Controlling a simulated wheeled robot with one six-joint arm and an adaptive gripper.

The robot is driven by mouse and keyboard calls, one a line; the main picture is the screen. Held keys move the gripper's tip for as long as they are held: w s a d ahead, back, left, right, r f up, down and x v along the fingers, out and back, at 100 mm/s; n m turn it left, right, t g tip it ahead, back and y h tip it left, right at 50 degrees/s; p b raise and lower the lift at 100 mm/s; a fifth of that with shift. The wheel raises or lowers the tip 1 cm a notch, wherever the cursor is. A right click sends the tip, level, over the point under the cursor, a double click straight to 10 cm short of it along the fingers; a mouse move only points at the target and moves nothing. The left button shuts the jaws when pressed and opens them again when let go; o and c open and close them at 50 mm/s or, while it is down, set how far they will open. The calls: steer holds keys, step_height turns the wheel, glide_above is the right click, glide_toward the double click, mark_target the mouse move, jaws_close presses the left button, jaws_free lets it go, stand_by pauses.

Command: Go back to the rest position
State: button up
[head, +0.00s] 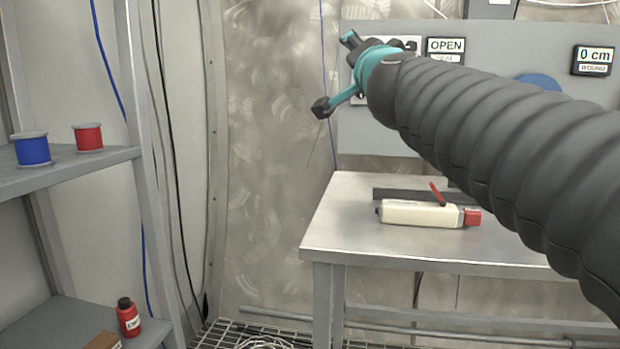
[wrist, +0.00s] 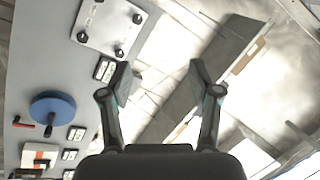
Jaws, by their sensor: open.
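My gripper (head: 337,74) is at the end of my dark ribbed arm, raised in front of the grey wall panel in the head view. Its teal and black fingers are spread apart. In the wrist view my gripper (wrist: 158,82) is open, with nothing between its two fingers. Part of the panel behind my arm is hidden in the head view.
A steel table (head: 345,225) holds a cream bottle-like tool (head: 420,214) with a red end and red lever. A grey shelf (head: 70,172) at left bears a blue spool (head: 31,150), a red spool (head: 88,137) and, lower, a red bottle (head: 128,318). The grey panel (wrist: 60,75) carries a blue wheel (wrist: 52,108).

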steer(key=s+a+f+n+g+y, duration=0.1)
steer(key=s+a+f+n+g, duration=0.15)
steer(key=f, duration=0.65)
steer(key=s+a+f+n+g+y, duration=0.1)
steer(key=s+f+n+g+y, duration=0.2)
steer(key=f, duration=0.5)
steer(key=s+a+f+n+g, duration=0.2)
steer(key=f+n+g, duration=0.15)
steer(key=f, duration=0.55)
steer(key=s+d+f+g+h, duration=0.2)
steer(key=s+d+f, duration=0.4)
steer(key=s+f, duration=0.4)
steer(key=s+d+f+g+h, duration=0.3)
steer(key=s+d+f, duration=0.3)
steer(key=s+f, duration=0.4)
steer(key=shift+d+f+n+g, duration=0.35)
steer(key=shift+f+g, duration=0.25)
steer(key=shift+f, duration=0.3)
